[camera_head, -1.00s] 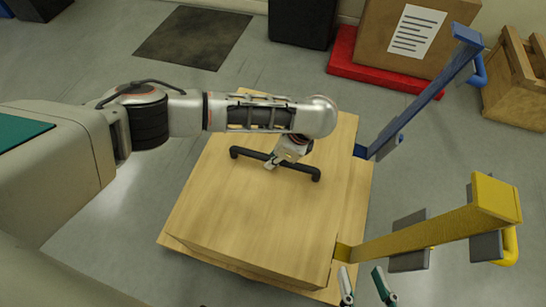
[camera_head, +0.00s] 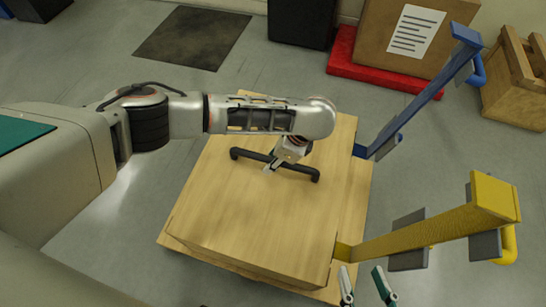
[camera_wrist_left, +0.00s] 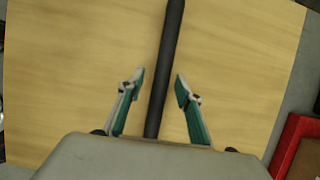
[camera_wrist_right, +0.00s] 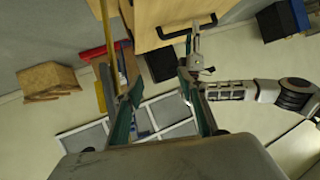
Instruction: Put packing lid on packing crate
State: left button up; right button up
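The packing lid (camera_head: 250,205) is a pale wooden box-like piece with a black bar handle (camera_head: 240,155) across its top. It rests over a wider pale wooden base (camera_head: 352,205), whose edge shows at the right and front. I cannot tell whether this base is the packing crate. My left gripper (camera_head: 271,166) is over the handle. In the left wrist view its open fingers (camera_wrist_left: 160,82) lie either side of the bar (camera_wrist_left: 165,60), with a gap on each side. My right gripper (camera_head: 363,275) is open and empty near the front right corner; its fingers also show in the right wrist view (camera_wrist_right: 158,100).
A blue post (camera_head: 420,95) and a yellow post (camera_head: 430,232) slant out from the base's right side. A cardboard box (camera_head: 375,35) on a red pallet (camera_head: 345,65) and a wooden crate (camera_head: 515,85) stand at the back right. Floor left of the base is clear.

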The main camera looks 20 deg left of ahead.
pick_arm(q)
jog(key=v, duration=1.2)
